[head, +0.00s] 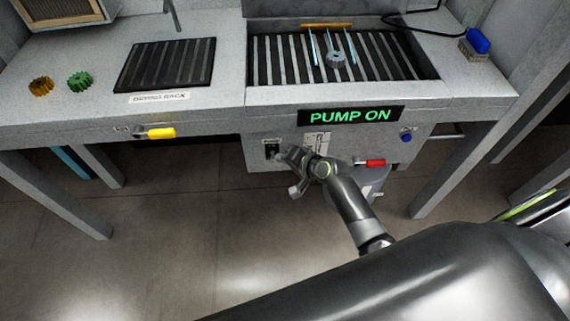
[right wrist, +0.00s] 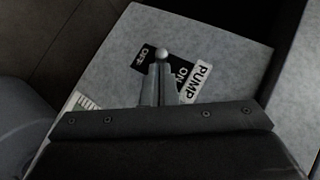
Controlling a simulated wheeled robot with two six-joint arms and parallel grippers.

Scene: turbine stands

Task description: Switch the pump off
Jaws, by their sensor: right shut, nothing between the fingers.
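The lit sign (head: 350,116) on the front of the wash bench reads "PUMP ON" in green. Below and left of it is the small black switch plate (head: 271,149). In the right wrist view the switch plate (right wrist: 146,58) carries the words OFF and ON, with a white PUMP label (right wrist: 196,82) beside it. The switch lever's round silver tip (right wrist: 162,54) shows just beyond my fingertips; whether they touch is unclear. My right gripper (head: 287,158) is shut and empty close in front of the plate, also seen in the right wrist view (right wrist: 159,70). My left gripper is not in view.
A red handle (head: 370,163) and a blue knob (head: 406,137) are right of my right gripper. A yellow handle (head: 160,133) is on the left bench front. Orange (head: 41,86) and green (head: 79,79) gears lie on top. Bench legs flank open floor.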

